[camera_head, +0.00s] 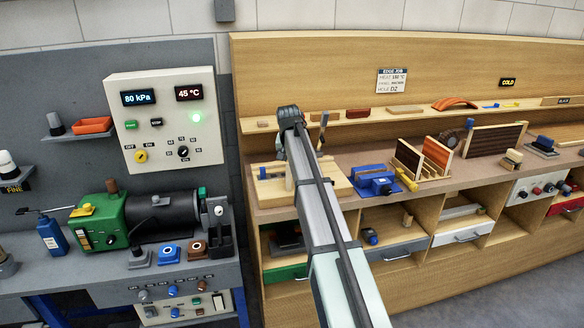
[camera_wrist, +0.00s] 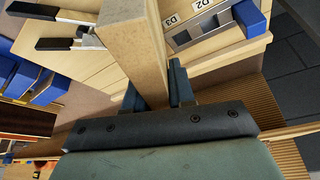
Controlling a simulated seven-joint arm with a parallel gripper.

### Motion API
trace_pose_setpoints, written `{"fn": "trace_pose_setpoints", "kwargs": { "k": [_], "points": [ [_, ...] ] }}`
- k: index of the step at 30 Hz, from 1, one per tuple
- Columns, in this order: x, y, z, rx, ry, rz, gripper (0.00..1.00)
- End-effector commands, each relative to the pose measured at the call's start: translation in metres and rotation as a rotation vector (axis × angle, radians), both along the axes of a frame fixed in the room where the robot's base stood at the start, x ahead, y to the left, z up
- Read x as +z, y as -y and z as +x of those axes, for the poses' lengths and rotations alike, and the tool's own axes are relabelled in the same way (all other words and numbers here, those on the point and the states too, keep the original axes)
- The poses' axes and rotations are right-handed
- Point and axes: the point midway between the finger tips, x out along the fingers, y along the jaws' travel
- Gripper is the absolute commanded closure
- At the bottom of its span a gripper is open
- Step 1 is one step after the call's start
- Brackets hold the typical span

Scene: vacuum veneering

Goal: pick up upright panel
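The upright panel is a pale wooden piece (camera_wrist: 135,45) in the wrist view, running between my gripper's two dark fingers. My gripper (camera_wrist: 158,90) has one finger against each side of it, with no clear gap visible. In the head view the panel (camera_head: 289,178) stands upright over the pale wooden board at the left end of the bench. My arm covers part of it there, and the fingertips are hard to make out. I cannot tell whether its lower end touches the board.
The pale board (camera_head: 331,185) carries a blue block. A blue device (camera_head: 375,184) stands right of it, then slotted racks with dark and orange panels (camera_head: 437,155). A holder labelled D2 and D3 (camera_wrist: 215,28) lies close by. A shelf with small pieces runs behind.

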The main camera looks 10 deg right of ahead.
Motion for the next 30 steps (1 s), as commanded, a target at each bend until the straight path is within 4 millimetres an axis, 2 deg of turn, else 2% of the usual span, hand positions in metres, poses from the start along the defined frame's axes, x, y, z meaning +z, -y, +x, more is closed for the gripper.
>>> {"fn": "trace_pose_setpoints", "kwargs": {
  "k": [1,7,20,23,29,30],
  "points": [
    [0.0,0.0,0.0,0.0,0.0,0.0,0.82],
    [0.0,0.0,0.0,0.0,0.0,0.0,1.0],
    [0.004,0.0,0.0,0.0,0.001,0.0,1.0],
    [0.012,0.0,0.001,0.0,0.002,-0.001,1.0],
    [0.043,0.0,0.002,0.0,0.002,0.0,1.0],
    [0.041,-0.004,-0.01,0.001,0.001,0.0,1.0]
  ]
}}
